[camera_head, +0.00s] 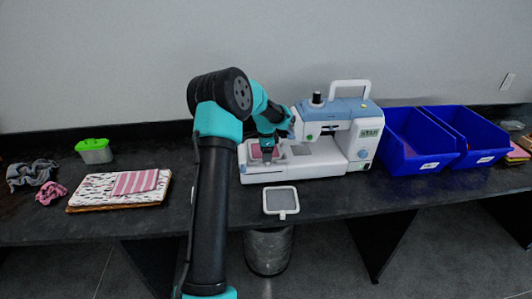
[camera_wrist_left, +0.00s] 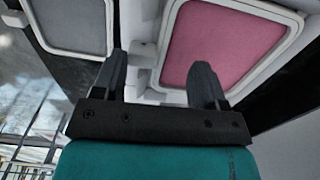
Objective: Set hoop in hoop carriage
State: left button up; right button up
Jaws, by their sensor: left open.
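The embroidery machine (camera_head: 364,143) is white and blue and stands on the dark counter. A white-framed hoop with pink fabric (camera_head: 256,151) lies at the left of its bed; its pink fabric fills the upper right of the left wrist view (camera_wrist_left: 222,45). My left gripper (camera_head: 267,159) is open beside this hoop, with the fingers apart near its frame (camera_wrist_left: 160,82). A small white bracket shows between the fingers; whether it touches them or is the carriage, I cannot tell. A second white hoop with grey fabric (camera_head: 281,200) lies at the counter's front edge, also in the left wrist view (camera_wrist_left: 68,22).
Two blue bins (camera_head: 424,163) stand right of the machine. Folded fabric (camera_head: 120,188), a green-lidded box (camera_head: 95,151) and crumpled cloths (camera_head: 32,174) lie at the left. A dark bin (camera_head: 268,252) stands below the counter. My left arm crosses the counter's middle.

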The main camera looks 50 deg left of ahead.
pick_arm(q)
notch_tip(320, 180, up, 12)
jog(key=shift+r, duration=0.15)
dwell(0.6)
jog(key=shift+s+d, duration=0.15)
dwell(0.4)
